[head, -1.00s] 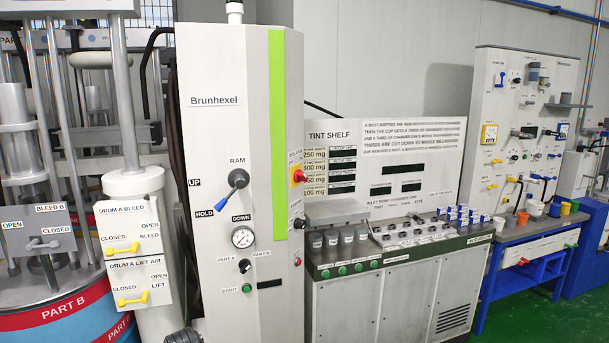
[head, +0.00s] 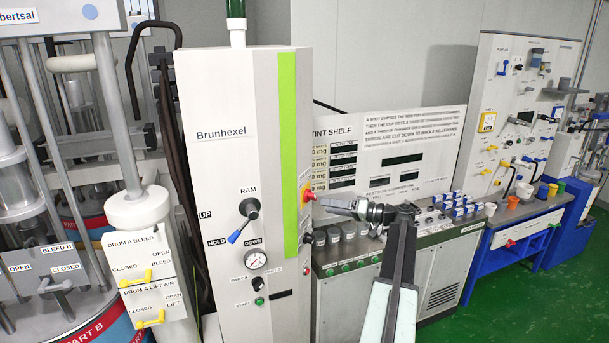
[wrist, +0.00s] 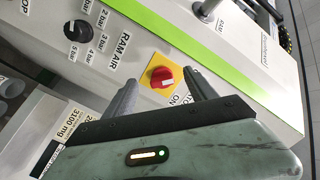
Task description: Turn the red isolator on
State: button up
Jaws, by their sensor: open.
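The red isolator (head: 306,195) is a red rotary knob on a yellow plate, on the side face of the white Brunhexel cabinet (head: 235,120). In the wrist view the red knob (wrist: 162,77) shows a pale mark on its face, and the word ON is printed near the plate's lower edge. I cannot tell its set position for sure. My gripper (wrist: 161,80) is open, with one finger on either side of the knob in that view; contact is not visible. In the head view my gripper (head: 322,203) reaches left to just beside the isolator.
A black ram air knob (wrist: 71,31) sits on the same face. The ram lever (head: 240,225) is on the cabinet front, pointing at HOLD. The tint bench (head: 350,295) with several cups stands close under my arm. Green floor is free at the right.

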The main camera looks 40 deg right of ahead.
aim_at(311, 196)
jog(key=w+r, duration=0.2)
jog(key=w, duration=0.4)
jog(key=shift+w+t, duration=0.35)
jog(key=shift+t, duration=0.05)
jog(key=shift+a, duration=0.1)
jog(key=c, duration=1.4)
jog(key=shift+s, duration=0.1)
